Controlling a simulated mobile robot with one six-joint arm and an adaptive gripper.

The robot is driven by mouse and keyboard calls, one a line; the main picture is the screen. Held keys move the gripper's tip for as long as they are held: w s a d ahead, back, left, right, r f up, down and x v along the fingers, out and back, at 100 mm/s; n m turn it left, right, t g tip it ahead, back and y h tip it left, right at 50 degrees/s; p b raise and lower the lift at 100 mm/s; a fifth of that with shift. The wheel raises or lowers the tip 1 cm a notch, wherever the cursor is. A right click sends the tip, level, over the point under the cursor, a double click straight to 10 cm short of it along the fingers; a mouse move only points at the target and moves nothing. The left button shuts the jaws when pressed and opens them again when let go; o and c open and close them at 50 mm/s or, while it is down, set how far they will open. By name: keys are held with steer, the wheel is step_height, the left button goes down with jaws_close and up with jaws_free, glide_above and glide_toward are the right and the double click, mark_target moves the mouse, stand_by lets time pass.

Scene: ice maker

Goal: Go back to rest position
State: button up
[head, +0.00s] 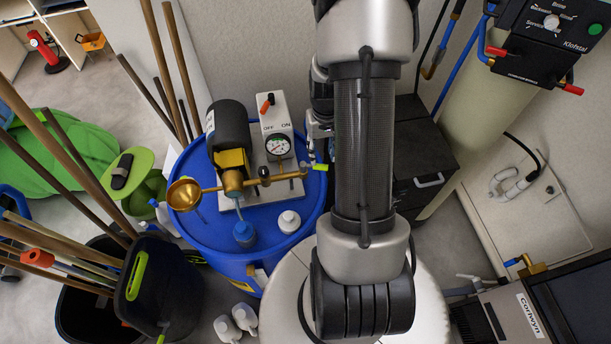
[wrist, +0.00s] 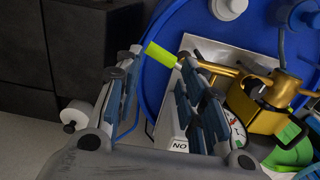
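My gripper (wrist: 158,62) is open in the wrist view, its two fingers spread apart. In the head view my gripper (head: 318,138) is partly hidden behind my arm, above the right side of the blue drum (head: 190,215). A yellow-green valve handle (wrist: 161,54) shows just beyond and between the fingertips; I cannot tell whether either finger touches it. In the head view this handle (head: 320,167) sits at the right end of the brass pipe (head: 225,187). No object is seen held.
A pump with a gauge (head: 278,146) and an OFF/ON switch box (head: 273,115) stands on the drum. A black cabinet (head: 425,150) stands right of my arm. Black bins (head: 160,285) with poles are at the left. A water softener (head: 545,40) is at the upper right.

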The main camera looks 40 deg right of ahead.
steer(key=w+a+r+n+t+b, duration=0.1)
steer(key=a+r+n+b, duration=0.1)
steer(key=a+r+b, duration=0.4)
steer(key=w+a+r+n+t+b, duration=0.1)
steer(key=a+r+b, duration=0.25)
steer(key=a, duration=0.45)
steer(key=s+a+n+t+b, duration=0.2)
steer(key=s+a+n+b, duration=0.1)
steer(key=s+a+b, duration=0.7)
steer(key=s+a, duration=0.1)
steer(key=a, duration=0.1)
steer(key=shift+s+a+f+t, duration=0.25)
steer(key=shift+s+a+t, duration=0.05)
steer(key=shift+s+a, duration=0.1)
steer(key=shift+d, duration=0.15)
